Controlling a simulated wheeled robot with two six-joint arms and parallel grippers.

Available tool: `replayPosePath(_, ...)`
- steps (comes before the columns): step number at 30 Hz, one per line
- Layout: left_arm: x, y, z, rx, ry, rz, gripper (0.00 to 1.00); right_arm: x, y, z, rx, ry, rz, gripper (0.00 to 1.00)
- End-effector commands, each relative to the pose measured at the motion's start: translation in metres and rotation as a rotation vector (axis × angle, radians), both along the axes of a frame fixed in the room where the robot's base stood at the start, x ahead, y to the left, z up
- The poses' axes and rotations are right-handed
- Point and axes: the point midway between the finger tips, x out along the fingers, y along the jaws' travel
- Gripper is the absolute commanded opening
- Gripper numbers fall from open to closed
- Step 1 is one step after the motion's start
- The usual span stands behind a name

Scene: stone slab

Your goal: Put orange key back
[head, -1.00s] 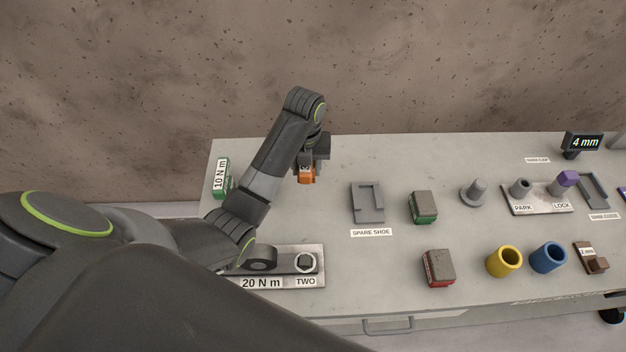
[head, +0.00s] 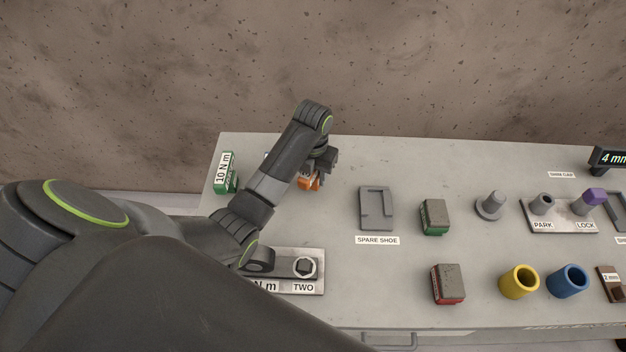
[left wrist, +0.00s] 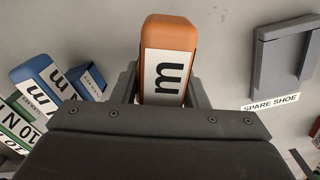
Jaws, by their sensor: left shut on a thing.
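The orange key (head: 308,184) is a block with a white label, held in my left gripper (head: 318,168) above the back left of the bench. In the left wrist view the orange key (left wrist: 168,42) stands out between the jaws, its label showing "m". My left gripper is shut on it; the arm hides part of the bench around it. In the left wrist view a blue labelled block (left wrist: 42,82) and an open blue holder (left wrist: 90,80) lie to the left of the key. My right gripper is out of view.
A green "10 N m" block (head: 226,172) stands at the left end. The SPARE SHOE plate (head: 376,222) is right of the gripper. A "TWO" plate (head: 311,283), green block (head: 434,217), red block (head: 448,284), yellow cup (head: 519,282) and blue cup (head: 568,281) stand farther forward or right.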

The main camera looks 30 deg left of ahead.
Motion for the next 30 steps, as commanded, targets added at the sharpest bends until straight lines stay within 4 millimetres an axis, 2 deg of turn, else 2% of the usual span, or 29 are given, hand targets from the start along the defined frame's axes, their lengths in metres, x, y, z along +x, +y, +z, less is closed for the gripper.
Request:
replayPosePath(6, 0.000, -0.001, -0.025, 0.000, 0.002, 0.001, 0.00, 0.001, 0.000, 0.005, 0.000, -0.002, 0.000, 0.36)
replayPosePath(17, 0.000, 0.000, -0.031, 0.000, 0.000, 0.001, 0.00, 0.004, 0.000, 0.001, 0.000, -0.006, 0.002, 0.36)
replayPosePath(18, 0.000, 0.000, -0.032, 0.000, 0.001, 0.001, 0.41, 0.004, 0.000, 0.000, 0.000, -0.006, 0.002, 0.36)
replayPosePath(23, -0.001, 0.000, -0.030, 0.000, 0.001, 0.001, 0.62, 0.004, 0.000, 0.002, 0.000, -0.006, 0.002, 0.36)
replayPosePath(30, -0.001, 0.000, -0.030, 0.000, 0.001, 0.001, 0.62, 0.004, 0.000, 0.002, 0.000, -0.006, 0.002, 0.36)
